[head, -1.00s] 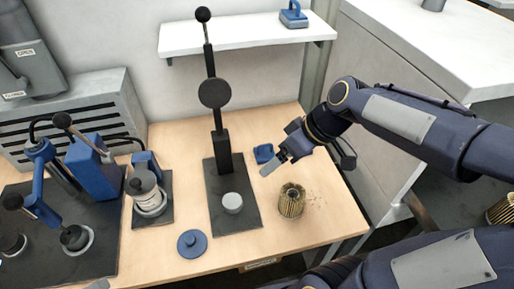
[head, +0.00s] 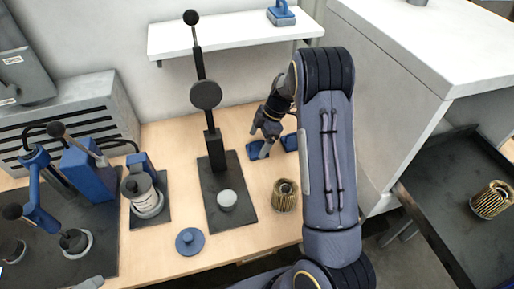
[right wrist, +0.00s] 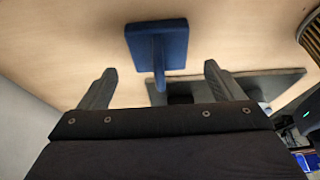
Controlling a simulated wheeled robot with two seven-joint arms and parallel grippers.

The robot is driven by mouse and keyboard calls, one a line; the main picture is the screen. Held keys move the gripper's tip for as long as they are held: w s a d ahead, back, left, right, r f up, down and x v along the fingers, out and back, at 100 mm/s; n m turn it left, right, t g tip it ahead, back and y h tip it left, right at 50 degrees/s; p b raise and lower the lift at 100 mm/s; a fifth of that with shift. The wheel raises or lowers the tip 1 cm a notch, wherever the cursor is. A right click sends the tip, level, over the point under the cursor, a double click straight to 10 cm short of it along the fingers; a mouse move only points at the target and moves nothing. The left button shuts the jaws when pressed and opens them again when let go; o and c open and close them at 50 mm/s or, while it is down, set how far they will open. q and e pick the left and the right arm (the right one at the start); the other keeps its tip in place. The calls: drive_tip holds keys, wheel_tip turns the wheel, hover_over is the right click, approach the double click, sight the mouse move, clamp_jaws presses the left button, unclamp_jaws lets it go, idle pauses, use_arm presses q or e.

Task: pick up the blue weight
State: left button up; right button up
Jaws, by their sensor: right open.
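The blue weight (head: 258,149) lies on the wooden table behind the gold pleated cartridge. In the right wrist view it shows as a blue plate with an upright handle (right wrist: 157,50), ahead of and between the two fingers.
The gold cartridge (head: 285,195) stands in front of the weight. A black lever press (head: 214,150) stands to the left, and a blue disc (head: 189,241) lies nearer. Another blue handled block (head: 281,14) sits on the shelf (head: 225,35). A second cartridge (head: 491,200) is at right.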

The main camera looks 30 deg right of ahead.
sight(255, 149)
drive_tip(key=x, duration=0.3)
drive_tip(key=shift+a+p, duration=0.15)
drive_tip(key=shift+p, duration=0.15)
drive_tip(key=c, duration=1.5)
drive_tip(key=shift+w, duration=0.1)
drive_tip(key=shift+c, duration=0.5)
drive_tip(key=shift+r, duration=0.1)
